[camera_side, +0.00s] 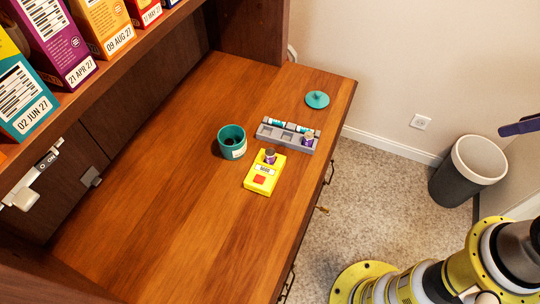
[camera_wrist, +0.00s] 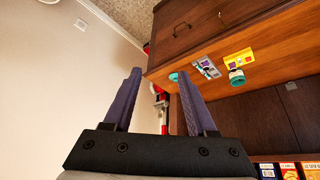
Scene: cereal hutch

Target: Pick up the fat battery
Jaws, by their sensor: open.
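Two short, fat purple batteries with pale tops show in the side view. One stands on the yellow device (camera_side: 262,180), the fat battery (camera_side: 270,156); the other purple battery (camera_side: 308,139) is at the near right end of the grey tray (camera_side: 270,134). I cannot tell which one the task means. Slimmer teal and white batteries (camera_side: 278,122) lie in the tray's back row. My gripper (camera_wrist: 159,75) is open and empty, fingers apart, well away from the desk; part of a finger shows at the side view's right edge (camera_side: 520,126).
A teal cup (camera_side: 232,142) with dark contents stands left of the tray. A teal lid (camera_side: 317,99) lies behind it. Cereal boxes (camera_side: 50,35) fill the shelf above. The front-left desktop is clear. A bin (camera_side: 468,170) stands on the floor.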

